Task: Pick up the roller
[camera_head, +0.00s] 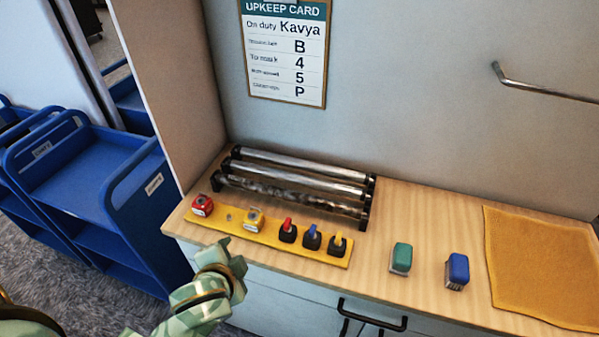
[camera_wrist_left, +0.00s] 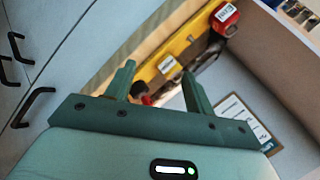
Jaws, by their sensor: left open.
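Three metal rollers lie side by side in a black-ended rack on the wooden counter: a back roller (camera_head: 300,163), a middle roller (camera_head: 295,178) and a front roller (camera_head: 285,194) with dark blotches. My left gripper (camera_head: 224,256) is at the counter's front edge, in front of the yellow strip and short of the rack. In the left wrist view its two fingers (camera_wrist_left: 159,72) stand apart with nothing held between them. My right gripper is not in view.
Green (camera_head: 401,258) and blue (camera_head: 457,271) blocks and an orange cloth (camera_head: 540,262) lie right. Blue carts (camera_head: 85,180) stand left.

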